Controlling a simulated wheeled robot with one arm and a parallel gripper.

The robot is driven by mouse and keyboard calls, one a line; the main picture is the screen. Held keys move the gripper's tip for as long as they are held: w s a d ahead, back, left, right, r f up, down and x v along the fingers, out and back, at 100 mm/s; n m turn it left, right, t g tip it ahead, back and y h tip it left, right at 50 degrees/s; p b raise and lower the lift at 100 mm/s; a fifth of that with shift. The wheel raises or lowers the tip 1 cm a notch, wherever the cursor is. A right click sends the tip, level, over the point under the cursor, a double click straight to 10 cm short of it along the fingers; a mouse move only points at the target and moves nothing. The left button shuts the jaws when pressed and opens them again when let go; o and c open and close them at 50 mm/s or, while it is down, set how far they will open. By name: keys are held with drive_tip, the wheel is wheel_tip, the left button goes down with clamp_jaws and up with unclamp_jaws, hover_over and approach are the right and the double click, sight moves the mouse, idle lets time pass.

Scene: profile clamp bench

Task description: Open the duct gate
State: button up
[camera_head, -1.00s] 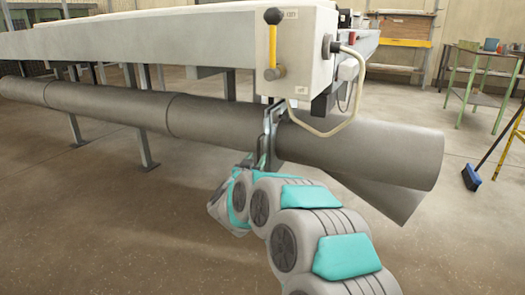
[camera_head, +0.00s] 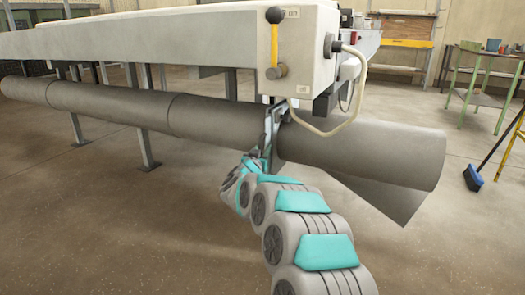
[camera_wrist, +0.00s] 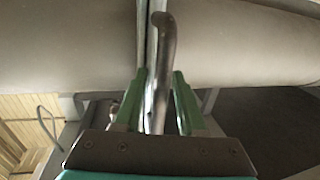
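The duct gate (camera_head: 271,128) is a narrow metal plate standing across the grey duct (camera_head: 215,120), below the bench's control box. In the wrist view the gate's thin edge (camera_wrist: 148,35) stands upright against the duct, with a dark bent rod handle (camera_wrist: 162,50) in front of it. My gripper (camera_wrist: 160,85) has its two green fingers on either side of the rod, with small gaps showing beside it, so it looks open. In the head view my wrist and arm hide the gripper and the lower part of the gate.
The control box (camera_head: 310,55) with a yellow-handled lever (camera_head: 274,45) sits just above the gate, and a pale cable (camera_head: 335,125) loops down close to the right. A blue broom (camera_head: 473,178) and a green shelf (camera_head: 470,90) stand at far right.

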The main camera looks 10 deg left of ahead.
clamp_jaws()
